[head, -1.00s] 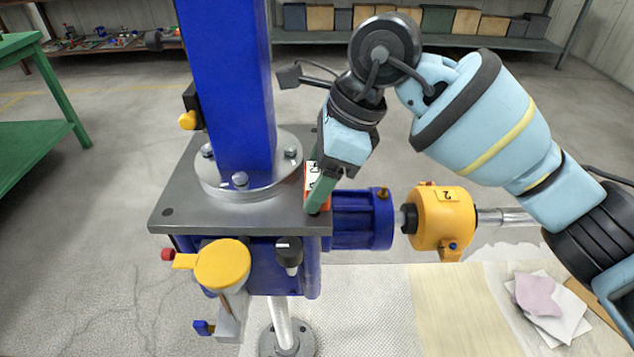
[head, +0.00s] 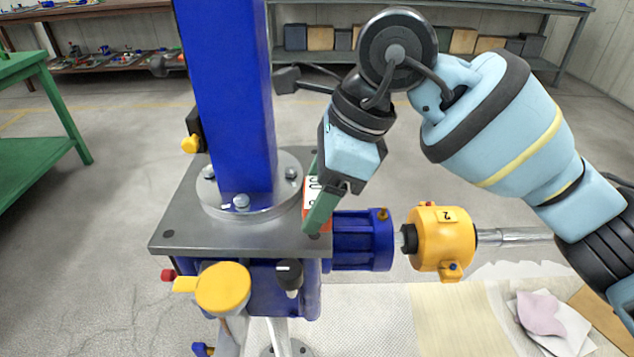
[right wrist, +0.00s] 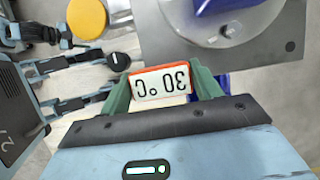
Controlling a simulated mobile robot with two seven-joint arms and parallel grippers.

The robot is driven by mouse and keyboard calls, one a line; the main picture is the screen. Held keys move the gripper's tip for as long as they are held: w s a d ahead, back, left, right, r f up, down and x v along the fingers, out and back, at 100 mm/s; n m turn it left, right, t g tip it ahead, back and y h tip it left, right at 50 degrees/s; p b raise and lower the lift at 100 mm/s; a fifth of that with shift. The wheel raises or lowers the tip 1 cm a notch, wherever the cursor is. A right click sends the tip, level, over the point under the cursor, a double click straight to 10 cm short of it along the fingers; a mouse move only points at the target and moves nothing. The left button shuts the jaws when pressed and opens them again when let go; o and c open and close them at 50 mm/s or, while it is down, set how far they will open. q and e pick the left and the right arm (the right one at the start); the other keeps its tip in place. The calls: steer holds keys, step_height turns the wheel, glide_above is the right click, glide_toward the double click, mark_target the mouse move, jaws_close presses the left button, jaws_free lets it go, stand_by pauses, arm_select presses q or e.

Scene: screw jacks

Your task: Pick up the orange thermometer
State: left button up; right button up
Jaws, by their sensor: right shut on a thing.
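The orange thermometer (head: 311,190) is a small block with a white face. In the right wrist view the thermometer (right wrist: 160,84) shows its face upside down, reading 30 °C. My right gripper (head: 318,212) reaches down at the right edge of the jack's grey top plate. Its two green fingers are shut on the thermometer, one on each side, as the right wrist view shows. The fingers hide part of it in the head view. I cannot tell whether it still touches the plate. My left gripper is not clearly seen in either view.
The blue jack column (head: 230,110) rises just left of the gripper from the grey plate (head: 180,235). A yellow cap (head: 223,288) and a black knob (head: 289,274) sit in front. A yellow coupling (head: 442,238) is at the right. A green table (head: 30,125) stands at the left.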

steer(key=s+r, duration=0.1)
steer(key=s, duration=1.2)
steer(key=shift+r, duration=0.1)
